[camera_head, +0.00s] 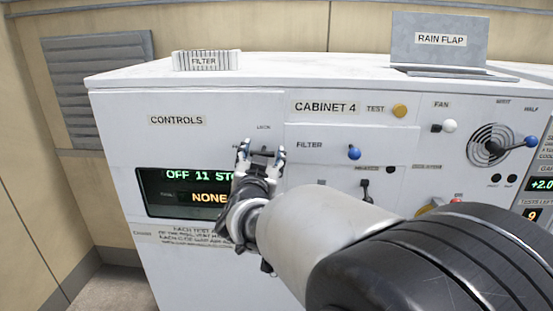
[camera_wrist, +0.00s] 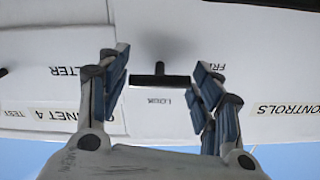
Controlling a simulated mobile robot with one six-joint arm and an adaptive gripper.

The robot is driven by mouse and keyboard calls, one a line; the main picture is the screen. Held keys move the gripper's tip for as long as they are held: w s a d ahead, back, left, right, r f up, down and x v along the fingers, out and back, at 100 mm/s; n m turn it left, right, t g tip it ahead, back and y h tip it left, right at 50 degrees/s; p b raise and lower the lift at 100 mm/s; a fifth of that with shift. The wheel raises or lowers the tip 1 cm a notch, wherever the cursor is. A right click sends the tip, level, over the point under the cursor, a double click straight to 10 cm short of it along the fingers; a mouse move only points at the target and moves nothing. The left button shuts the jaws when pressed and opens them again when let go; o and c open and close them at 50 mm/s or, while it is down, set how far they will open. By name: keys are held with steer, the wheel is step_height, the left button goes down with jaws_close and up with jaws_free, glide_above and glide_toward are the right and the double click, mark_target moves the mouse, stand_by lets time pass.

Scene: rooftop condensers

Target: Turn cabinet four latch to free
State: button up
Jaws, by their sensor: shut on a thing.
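Cabinet four (camera_head: 135,100) is a white cabinet with a "CABINET 4" label on its front. Its latch is a black T-shaped handle (camera_wrist: 160,81), with its bar lying level in the wrist view. A "LOCK" label (camera_wrist: 165,101) sits beside the bar in that upside-down view; a partly hidden label starting "FR" (camera_wrist: 222,69) is off to one side. In the head view my gripper (camera_head: 261,155) is at the front panel under the small lock label, and hides most of the latch.
A lit display (camera_head: 185,192) is left of my gripper. To the right are a blue-knobbed filter lever (camera_head: 354,153), a yellow test button (camera_head: 400,110), a white fan knob (camera_head: 449,126) and a round vent (camera_head: 490,145). A rain flap (camera_head: 438,40) stands on top. My arm hides the lower right.

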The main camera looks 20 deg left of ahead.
steer(key=shift+r, duration=0.1)
steer(key=o, duration=0.8)
steer(key=shift+o, duration=0.2)
steer(key=v, duration=1.2)
